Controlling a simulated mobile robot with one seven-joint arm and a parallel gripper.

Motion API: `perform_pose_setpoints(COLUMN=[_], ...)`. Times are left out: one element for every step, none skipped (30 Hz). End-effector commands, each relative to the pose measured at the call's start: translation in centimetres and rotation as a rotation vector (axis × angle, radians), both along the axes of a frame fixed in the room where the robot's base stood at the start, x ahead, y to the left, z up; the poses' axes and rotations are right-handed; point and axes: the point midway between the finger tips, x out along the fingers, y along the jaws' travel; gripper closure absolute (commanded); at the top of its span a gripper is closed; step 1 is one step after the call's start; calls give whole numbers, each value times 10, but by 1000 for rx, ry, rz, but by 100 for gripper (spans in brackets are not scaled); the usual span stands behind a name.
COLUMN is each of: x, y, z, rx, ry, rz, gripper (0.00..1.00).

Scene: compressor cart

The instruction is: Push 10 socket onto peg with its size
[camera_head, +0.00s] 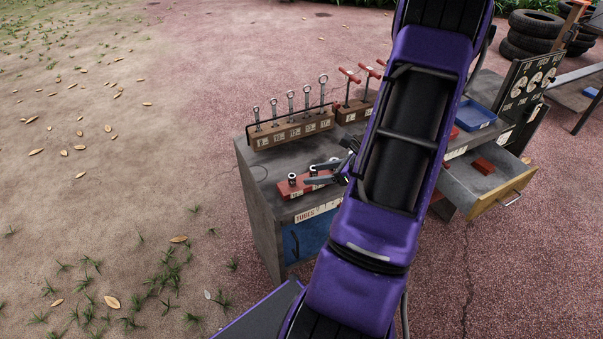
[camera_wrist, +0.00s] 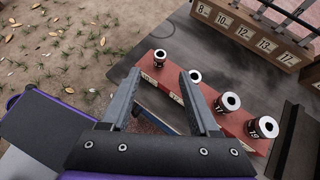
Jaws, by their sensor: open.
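A red block (camera_wrist: 212,118) with a row of dark sockets lies on the cart top; it also shows in the head view (camera_head: 284,192). The socket at its left end (camera_wrist: 160,58) is the smallest-looking and stands upright; I take it for the 10 socket, though its label is hard to read. How far down its peg it sits cannot be told. A second socket (camera_wrist: 195,77) and the ones marked 17 (camera_wrist: 230,102) and 19 (camera_wrist: 263,128) stand further right. My gripper (camera_wrist: 160,72) is open and empty, its fingertips near the left-end socket; it also shows in the head view (camera_head: 308,174).
A wooden rack (camera_head: 290,131) with numbered wrenches stands behind the block. Red-handled tools (camera_head: 350,84) stand beside it. An open drawer (camera_head: 480,185) juts out at the right, below a blue tray (camera_head: 474,116). Bare cart top lies between block and rack.

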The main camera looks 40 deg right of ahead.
Motion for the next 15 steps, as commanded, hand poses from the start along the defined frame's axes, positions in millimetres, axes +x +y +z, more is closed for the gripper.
perform_pose_setpoints(x=[-10, -15, -22, -27, -31, -37, -40, -44, -47, -50, -52, -54, -55, -56, -57], y=[-5, -6, -9, -11, -12, -14, -15, -17, -18, -18, -19, -19, -20, -20, -20], z=[10, 13, 18, 21, 25, 28, 31, 33, 36, 37, 38, 39, 40, 41, 41], rx=[-3, -2, -3, -4, -3, -2, -2, -2, -2, -1, -1, 0, 0, 0, 0], ry=[1, 0, 0, 0, 0, 0, 0, 0, -1, 0, 1, 1, 0, 0, 0], rz=[-4, -4, -4, -4, -2, -2, -2, -2, -2, -2, -1, 0, 0, 0, 0], gripper=[38, 38, 38, 38, 38, 38, 38, 38, 38, 38, 38, 38, 38, 38, 38])
